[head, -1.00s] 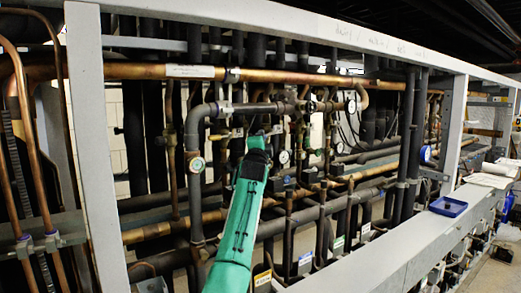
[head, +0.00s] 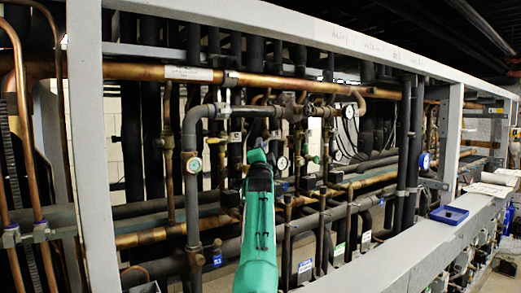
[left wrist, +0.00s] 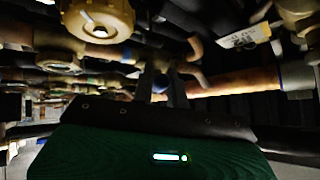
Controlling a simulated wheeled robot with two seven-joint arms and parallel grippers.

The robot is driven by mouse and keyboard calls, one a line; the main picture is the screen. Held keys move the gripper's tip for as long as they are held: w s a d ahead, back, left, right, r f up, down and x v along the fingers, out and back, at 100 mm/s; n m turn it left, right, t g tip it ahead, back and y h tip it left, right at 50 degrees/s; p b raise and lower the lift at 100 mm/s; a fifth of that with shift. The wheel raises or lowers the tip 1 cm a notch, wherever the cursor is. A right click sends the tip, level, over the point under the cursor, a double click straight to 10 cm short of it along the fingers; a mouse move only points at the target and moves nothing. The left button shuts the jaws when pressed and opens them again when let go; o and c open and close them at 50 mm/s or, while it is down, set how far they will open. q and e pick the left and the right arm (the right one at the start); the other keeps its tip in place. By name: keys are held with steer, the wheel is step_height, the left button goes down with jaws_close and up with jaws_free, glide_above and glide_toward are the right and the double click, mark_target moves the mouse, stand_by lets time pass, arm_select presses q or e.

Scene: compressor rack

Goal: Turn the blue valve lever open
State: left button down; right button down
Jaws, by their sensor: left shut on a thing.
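My left arm, in a teal sleeve, rises from the bottom of the head view. Its gripper (head: 258,148) reaches in among the pipes of the rack, and its fingertips are hard to make out there. In the left wrist view, the two dark fingers (left wrist: 164,88) are closed around a small blue piece (left wrist: 163,82), which looks like the blue valve lever. Most of the lever is hidden by the fingers, and its angle cannot be told. My right gripper is not in view.
A brass round body (left wrist: 98,18) sits close above the left gripper. A copper pipe (left wrist: 235,84) runs to its right. Dial gauges (head: 194,165) and dark pipes crowd the rack. A grey frame beam (head: 400,255) crosses in front, with a blue tray (head: 449,215) on it.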

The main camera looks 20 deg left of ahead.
arm_select(q)
steer(key=shift+f, duration=0.2)
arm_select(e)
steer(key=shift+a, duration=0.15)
arm_select(q)
steer(key=c, duration=1.4)
jaws_free()
steer(key=shift+r, duration=0.1)
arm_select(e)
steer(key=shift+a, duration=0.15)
arm_select(q)
steer(key=shift+a+r+m+p, duration=0.1)
steer(key=shift+r+m+p, duration=0.1)
steer(key=shift+m+p, duration=0.1)
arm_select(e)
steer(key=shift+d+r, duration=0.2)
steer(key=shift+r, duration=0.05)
